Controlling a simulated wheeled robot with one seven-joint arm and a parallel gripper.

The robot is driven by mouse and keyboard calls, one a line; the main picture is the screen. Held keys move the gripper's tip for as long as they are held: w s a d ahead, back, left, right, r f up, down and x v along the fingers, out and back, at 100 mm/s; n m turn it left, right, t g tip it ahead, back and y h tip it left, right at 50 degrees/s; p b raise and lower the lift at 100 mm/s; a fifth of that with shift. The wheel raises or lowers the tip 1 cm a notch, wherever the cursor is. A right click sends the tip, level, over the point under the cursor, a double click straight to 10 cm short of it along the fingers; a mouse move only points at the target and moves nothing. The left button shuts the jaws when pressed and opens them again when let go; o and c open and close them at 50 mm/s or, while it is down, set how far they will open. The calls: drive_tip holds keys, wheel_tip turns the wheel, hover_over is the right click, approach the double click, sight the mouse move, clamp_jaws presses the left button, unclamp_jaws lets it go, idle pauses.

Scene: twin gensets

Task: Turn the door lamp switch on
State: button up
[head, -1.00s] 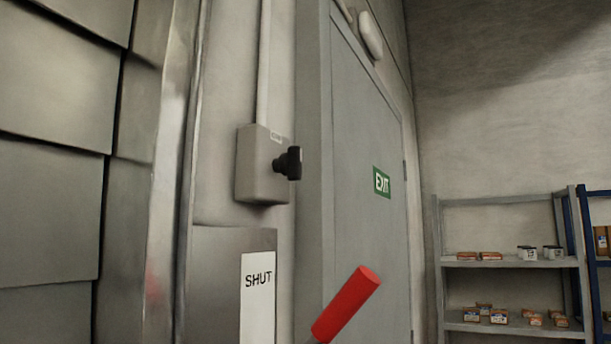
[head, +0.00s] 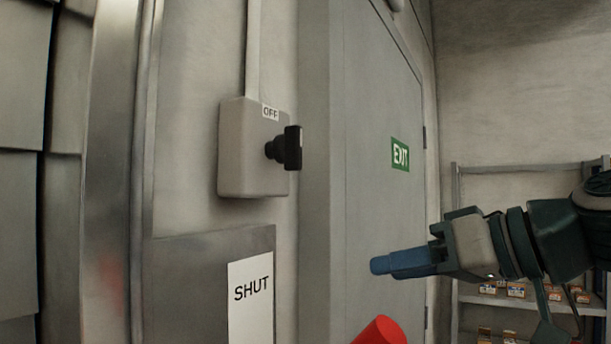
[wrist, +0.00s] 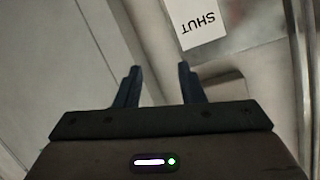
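The door lamp switch is a pale grey wall box (head: 245,150) left of the door frame in the head view. A black rotary knob (head: 292,148) sticks out of its front, its bar roughly upright. A small label above the knob reads "OFF" (head: 270,113). My gripper (head: 385,264) is to the right of the switch and lower in the picture, in front of the door and apart from the knob. In the wrist view its two fingers (wrist: 160,82) stand apart with nothing between them. I cannot make out the knob in the wrist view.
A metal panel with a "SHUT" sign (head: 250,290) is below the switch; the sign shows upside down in the wrist view (wrist: 198,20). A red handle end (head: 380,331) rises at the bottom. The grey door with its EXIT sign (head: 400,155) and shelves (head: 520,170) are to the right.

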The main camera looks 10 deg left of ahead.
sight(301, 143)
drive_tip(key=s+r+n+y+p, duration=0.1)
drive_tip(key=s+r+n+y, duration=0.35)
drive_tip(key=r, duration=0.95)
drive_tip(key=shift+n+g+h, duration=0.25)
drive_tip(key=shift+n+g, duration=0.15)
drive_tip(key=shift+n, duration=0.15)
drive_tip(key=p+x, duration=0.1)
drive_tip(key=x, duration=0.3)
drive_tip(key=p+x, duration=0.2)
drive_tip(key=x, duration=0.2)
drive_tip(key=p+x, duration=0.1)
drive_tip(key=x, duration=0.3)
drive_tip(key=shift+s+a+r, duration=0.25)
drive_tip(key=shift+a+r, duration=0.15)
drive_tip(key=shift+w+a+f+p, duration=0.15)
drive_tip(key=shift+w+a+p, duration=0.15)
drive_tip(key=shift+a, duration=0.35)
clamp_jaws()
